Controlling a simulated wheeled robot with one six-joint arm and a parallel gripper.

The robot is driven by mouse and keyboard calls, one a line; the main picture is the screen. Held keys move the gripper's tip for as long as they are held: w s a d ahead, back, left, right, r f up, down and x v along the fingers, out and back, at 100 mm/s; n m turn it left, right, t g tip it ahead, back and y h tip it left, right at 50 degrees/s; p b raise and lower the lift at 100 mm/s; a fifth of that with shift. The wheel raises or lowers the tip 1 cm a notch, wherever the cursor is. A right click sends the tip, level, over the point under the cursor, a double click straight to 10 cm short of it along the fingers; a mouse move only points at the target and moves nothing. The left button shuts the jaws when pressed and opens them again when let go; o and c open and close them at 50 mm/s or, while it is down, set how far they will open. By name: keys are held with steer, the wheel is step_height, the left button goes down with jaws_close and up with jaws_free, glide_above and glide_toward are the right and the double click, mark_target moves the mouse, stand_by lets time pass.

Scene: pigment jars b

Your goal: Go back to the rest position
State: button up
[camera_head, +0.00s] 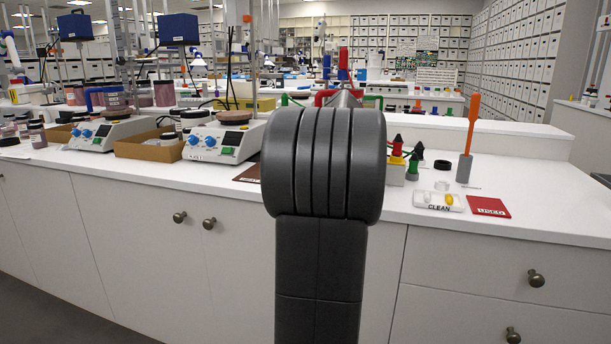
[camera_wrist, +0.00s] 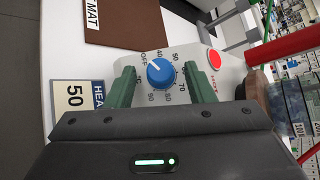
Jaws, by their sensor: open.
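My gripper (camera_wrist: 158,69) shows in the wrist view with its two green fingers apart, one on each side of a blue knob (camera_wrist: 161,75). I cannot tell whether either finger touches the knob. The knob sits on a light grey panel (camera_wrist: 205,80) with a printed dial from OFF up to 90, and its white mark points toward OFF. A red button (camera_wrist: 214,59) is on the same panel. In the head view my own arm fills the middle and hides the gripper and the knob.
A card reading 50 (camera_wrist: 72,97) and a brown mat (camera_wrist: 125,20) lie beside the panel. A red bar (camera_wrist: 285,45) crosses at right.

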steer(key=shift+s+a+f+m+t+h+b, duration=0.1)
steer(key=shift+f+m+t+h+b, duration=0.2)
steer(key=shift+m+t+b, duration=1.1)
steer(key=shift+r+g+b, duration=0.15)
steer(key=shift+g+b, duration=0.25)
steer(key=shift+b, duration=0.6)
steer(key=shift+s+r, duration=0.1)
